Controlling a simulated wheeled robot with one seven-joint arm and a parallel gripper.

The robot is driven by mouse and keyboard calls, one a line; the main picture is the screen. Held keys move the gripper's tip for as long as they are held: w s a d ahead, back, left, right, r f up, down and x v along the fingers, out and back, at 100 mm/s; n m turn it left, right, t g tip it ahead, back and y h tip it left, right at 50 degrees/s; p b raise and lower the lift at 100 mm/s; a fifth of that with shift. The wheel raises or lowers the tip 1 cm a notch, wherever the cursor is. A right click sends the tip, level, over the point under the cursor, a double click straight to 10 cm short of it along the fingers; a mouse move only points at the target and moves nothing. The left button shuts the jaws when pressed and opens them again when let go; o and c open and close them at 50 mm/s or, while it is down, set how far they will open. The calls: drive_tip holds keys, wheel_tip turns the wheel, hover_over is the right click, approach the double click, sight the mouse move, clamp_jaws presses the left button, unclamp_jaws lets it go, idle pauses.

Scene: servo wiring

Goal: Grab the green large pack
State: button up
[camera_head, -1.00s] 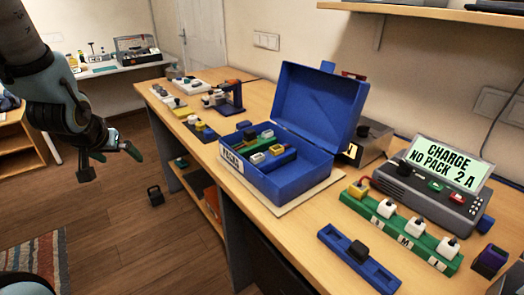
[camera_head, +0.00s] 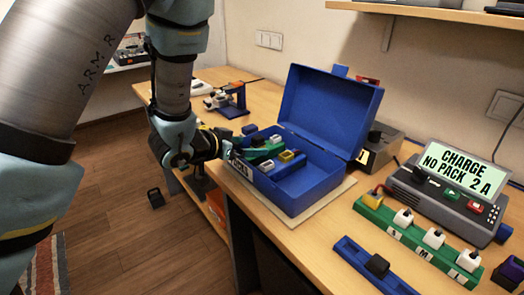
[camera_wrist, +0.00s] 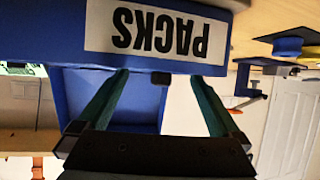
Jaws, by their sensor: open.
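The open blue box (camera_head: 306,196) labelled PACKS stands on the bench, lid raised. Small packs sit inside it, one with a yellow top (camera_head: 287,156). A green shape (camera_head: 262,152) shows at the box's left part, close to my fingers; I cannot clearly tell pack from finger there. My gripper (camera_head: 238,149) is at the box's front left edge, fingers pointing toward the box. In the wrist view, which is upside down, the two green fingers (camera_wrist: 160,78) are apart with no pack visible between them. The PACKS label (camera_wrist: 155,30) is close to them.
A charger (camera_head: 447,195) reading "CHARGE NO PACK 2 A" stands right of the box. A green holder (camera_head: 418,242) with white packs and a blue tray (camera_head: 367,267) lie in front of it. The raised lid (camera_head: 335,115) stands behind the box's interior.

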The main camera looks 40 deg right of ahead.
sight(256, 145)
drive_tip(key=shift+s+p+x, duration=0.1)
drive_tip(key=shift+p+x, duration=0.55)
drive_tip(key=shift+x, duration=0.7)
drive_tip(key=shift+s+p+x, duration=0.15)
drive_tip(key=shift+p+x, duration=0.5)
drive_tip(key=shift+x, duration=0.65)
drive_tip(key=shift+w+d+f, duration=0.15)
drive_tip(key=shift+d, duration=0.55)
clamp_jaws()
